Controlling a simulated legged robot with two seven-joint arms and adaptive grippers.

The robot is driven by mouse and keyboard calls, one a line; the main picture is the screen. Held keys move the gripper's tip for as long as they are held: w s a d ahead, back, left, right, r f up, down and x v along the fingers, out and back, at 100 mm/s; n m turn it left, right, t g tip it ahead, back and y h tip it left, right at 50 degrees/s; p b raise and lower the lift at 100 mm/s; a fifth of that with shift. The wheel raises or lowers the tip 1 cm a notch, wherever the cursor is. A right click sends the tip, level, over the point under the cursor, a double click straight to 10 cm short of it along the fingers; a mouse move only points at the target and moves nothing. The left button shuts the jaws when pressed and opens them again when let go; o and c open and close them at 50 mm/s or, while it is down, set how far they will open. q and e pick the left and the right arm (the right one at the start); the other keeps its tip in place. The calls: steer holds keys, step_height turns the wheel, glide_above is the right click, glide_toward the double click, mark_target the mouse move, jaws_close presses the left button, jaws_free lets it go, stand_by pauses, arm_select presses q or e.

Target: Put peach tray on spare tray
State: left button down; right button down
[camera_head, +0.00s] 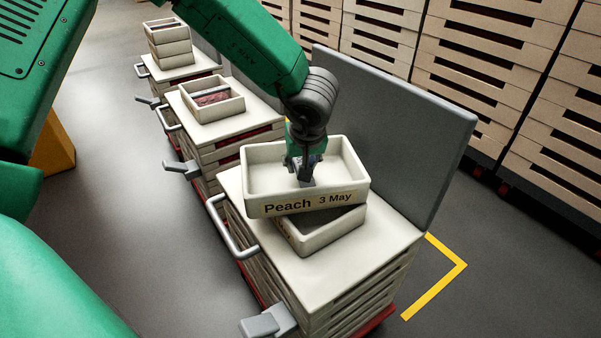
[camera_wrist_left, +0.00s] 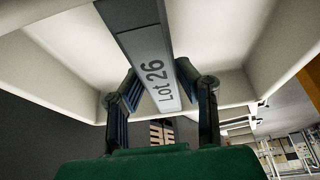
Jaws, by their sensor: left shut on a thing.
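The peach tray (camera_head: 315,201) is a cream tray with a "Peach 3 May" label on its front wall. My left gripper (camera_head: 304,178) reaches down into it and is shut on its grey centre bar. In the left wrist view the fingers (camera_wrist_left: 156,78) flank this bar, marked "Lot 26", with the pale tray (camera_wrist_left: 70,45) on both sides. Directly below is another cream tray (camera_head: 325,236), turned relative to the peach tray and mostly hidden by it. I cannot tell if the two trays touch. My right gripper is not in view.
The lower tray stands on a cart top (camera_head: 378,243) with a grey upright panel (camera_head: 420,130) behind. Farther carts carry a tray with reddish contents (camera_head: 212,108) and a small tray stack (camera_head: 168,48). Crate stacks (camera_head: 490,60) line the back.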

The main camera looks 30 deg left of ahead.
arm_select(q)
steer(key=shift+w+d+f, duration=0.1)
steer(key=shift+d+f, duration=0.1)
steer(key=shift+d, duration=0.2)
steer(key=shift+d+r, duration=0.25)
steer(key=shift+d, duration=0.05)
steer(key=shift+a+f, duration=0.1)
steer(key=shift+a, duration=0.05)
steer(key=c, duration=1.4)
jaws_free()
steer(key=shift+a+f, duration=0.2)
steer(key=shift+a, duration=0.05)
steer(key=shift+c, duration=0.2)
steer(key=shift+o, duration=1.3)
steer(key=shift+a, duration=0.25)
steer(key=shift+a+f, duration=0.1)
steer(key=shift+a, duration=0.05)
steer(key=shift+d+r, duration=0.3)
steer(key=shift+d, duration=0.1)
steer(key=p+v, duration=0.5)
steer(key=v, duration=0.7)
steer(key=shift+p, duration=0.35)
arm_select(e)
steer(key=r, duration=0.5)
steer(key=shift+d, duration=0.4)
arm_select(q)
steer(key=shift+a+f, duration=0.1)
steer(key=shift+a, duration=0.1)
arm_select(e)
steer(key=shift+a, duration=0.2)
